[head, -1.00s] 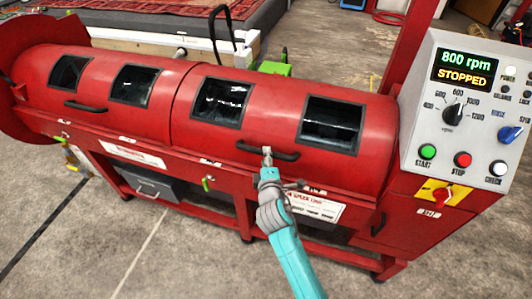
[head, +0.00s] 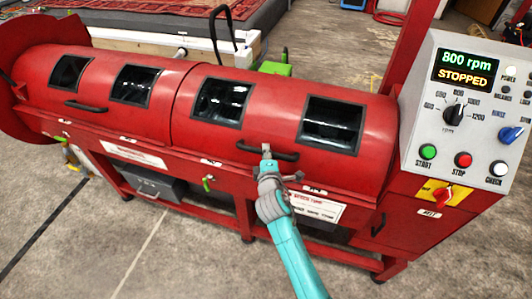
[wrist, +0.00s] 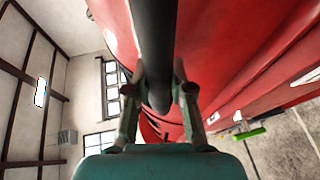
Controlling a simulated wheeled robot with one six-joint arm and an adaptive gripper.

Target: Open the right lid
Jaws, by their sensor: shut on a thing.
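The right lid (head: 265,110) is a red curved cover with two dark windows on the long red machine. It looks closed, its lower edge down along the body. Its black bar handle (head: 285,156) runs along the lower front. In the wrist view the dark handle bar (wrist: 154,45) passes between the two fingers of my gripper (wrist: 160,90). Part of the handle's far side is hidden by the fingers.
The left lid (head: 95,95) with its own handle (head: 86,107) is down beside it. The control panel (head: 467,108) at the right reads 800 rpm and STOPPED. Concrete floor (head: 120,255) in front is clear.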

